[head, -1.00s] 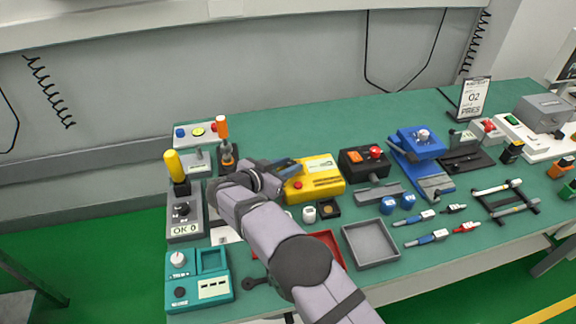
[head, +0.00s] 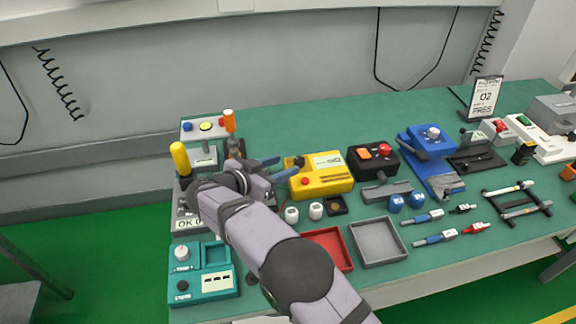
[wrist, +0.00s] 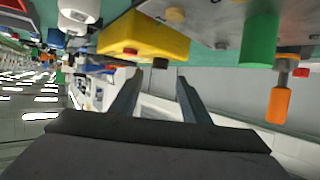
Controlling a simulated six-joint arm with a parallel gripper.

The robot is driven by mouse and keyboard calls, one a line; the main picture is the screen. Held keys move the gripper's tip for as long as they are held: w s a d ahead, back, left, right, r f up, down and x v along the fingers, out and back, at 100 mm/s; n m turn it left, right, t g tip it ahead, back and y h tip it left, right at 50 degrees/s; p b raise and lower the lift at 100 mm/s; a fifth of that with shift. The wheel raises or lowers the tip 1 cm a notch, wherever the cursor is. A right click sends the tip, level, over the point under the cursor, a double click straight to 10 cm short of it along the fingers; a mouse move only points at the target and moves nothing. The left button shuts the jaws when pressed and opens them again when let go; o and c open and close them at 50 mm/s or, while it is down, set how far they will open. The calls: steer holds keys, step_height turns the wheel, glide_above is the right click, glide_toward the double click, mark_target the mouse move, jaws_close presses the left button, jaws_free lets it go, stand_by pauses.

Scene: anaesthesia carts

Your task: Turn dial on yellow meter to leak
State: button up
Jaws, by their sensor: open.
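The yellow meter (head: 325,182) stands on the green bench near its middle, with a label on top and a red button on its front. I cannot tell whether a finger touches the meter.
A black box with a red button (head: 372,160) stands right of the meter. White pots (head: 315,211), a red tray (head: 345,262) and a grey tray (head: 404,252) lie in front. A yellow-handled device (head: 180,157) and a teal unit (head: 207,285) stand to the left.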

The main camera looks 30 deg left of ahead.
steer(key=shift+s+r, duration=0.15)
steer(key=shift+s, duration=0.2)
